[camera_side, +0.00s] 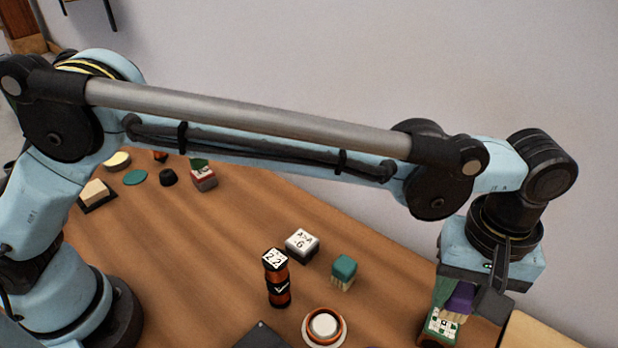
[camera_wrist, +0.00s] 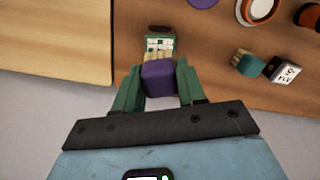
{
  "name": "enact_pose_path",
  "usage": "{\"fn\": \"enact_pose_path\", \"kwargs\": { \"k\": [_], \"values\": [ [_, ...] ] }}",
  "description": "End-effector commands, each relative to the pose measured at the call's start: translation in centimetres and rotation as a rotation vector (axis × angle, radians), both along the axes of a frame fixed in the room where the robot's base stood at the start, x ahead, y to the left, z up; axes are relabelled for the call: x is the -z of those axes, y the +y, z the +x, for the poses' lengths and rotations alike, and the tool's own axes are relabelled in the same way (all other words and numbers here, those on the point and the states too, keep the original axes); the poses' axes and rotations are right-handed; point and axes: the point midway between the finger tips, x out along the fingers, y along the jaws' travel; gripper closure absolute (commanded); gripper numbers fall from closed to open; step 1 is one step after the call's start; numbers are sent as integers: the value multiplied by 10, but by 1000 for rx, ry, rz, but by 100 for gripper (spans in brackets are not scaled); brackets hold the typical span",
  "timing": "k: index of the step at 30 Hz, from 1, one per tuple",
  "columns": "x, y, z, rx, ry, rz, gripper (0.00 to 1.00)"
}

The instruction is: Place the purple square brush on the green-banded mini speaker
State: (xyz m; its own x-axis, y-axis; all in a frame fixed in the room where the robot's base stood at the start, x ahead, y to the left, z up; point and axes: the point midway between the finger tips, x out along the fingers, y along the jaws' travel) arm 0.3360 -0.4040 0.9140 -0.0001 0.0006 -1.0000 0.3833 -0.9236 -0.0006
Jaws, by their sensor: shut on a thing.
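The purple square brush (camera_side: 459,298) is held between the green fingers of my gripper (camera_side: 456,297), at the right of the side view. In the wrist view the brush (camera_wrist: 157,78) sits between both fingers of my gripper (camera_wrist: 159,82), its pale bristles pointing at the speaker. The green-banded mini speaker (camera_side: 438,327), with a white patterned top, is right by the bristles at the table's edge. The speaker (camera_wrist: 160,43) also shows just beyond the brush in the wrist view. The brush hides part of it, and I cannot tell whether the bristles touch it.
A wooden board (camera_side: 535,332) lies right of the speaker. A teal brush (camera_side: 343,272), a white-topped cube (camera_side: 301,244), an orange-and-black stack (camera_side: 278,280) and a round red-rimmed item (camera_side: 324,326) stand mid-table. Several small things lie at the far left. A wall is behind.

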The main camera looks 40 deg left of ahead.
Motion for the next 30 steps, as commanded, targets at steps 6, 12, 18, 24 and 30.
{"fn": "enact_pose_path", "kwargs": {
  "k": [6, 12, 18, 24, 30],
  "values": [
    [28, 0, 0, 0, 0, 0, 90],
    [32, 0, -1, 0, 0, 0, 90],
    [34, 0, -1, 0, 0, 0, 90],
    [34, 0, -1, 0, 0, 0, 35],
    [34, 0, -1, 0, 0, 0, 34]
  ]
}}
